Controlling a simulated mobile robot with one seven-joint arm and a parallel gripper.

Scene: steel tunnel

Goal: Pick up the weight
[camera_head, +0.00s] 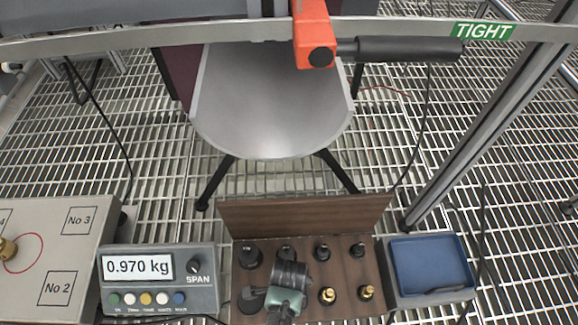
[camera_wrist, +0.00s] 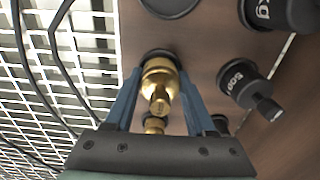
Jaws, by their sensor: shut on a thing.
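In the wrist view, the blue fingers of my gripper (camera_wrist: 160,82) stand on either side of a brass weight (camera_wrist: 159,76) with a knob and are shut on it. The weight is at a dark round socket in the brown wooden rack (camera_wrist: 215,45); I cannot tell whether it is clear of the socket. In the head view, my gripper (camera_head: 289,276) points down over the left-middle of the rack (camera_head: 345,270) and hides the held weight.
Two brass weights (camera_head: 327,295) (camera_head: 366,292) stand right of my gripper. Several black weights (camera_head: 322,251) line the back row, close by. A scale display (camera_head: 138,267) reads 0.970 kg at left. A blue tray (camera_head: 430,263) lies at right. A raised wooden lid (camera_head: 305,215) stands behind.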

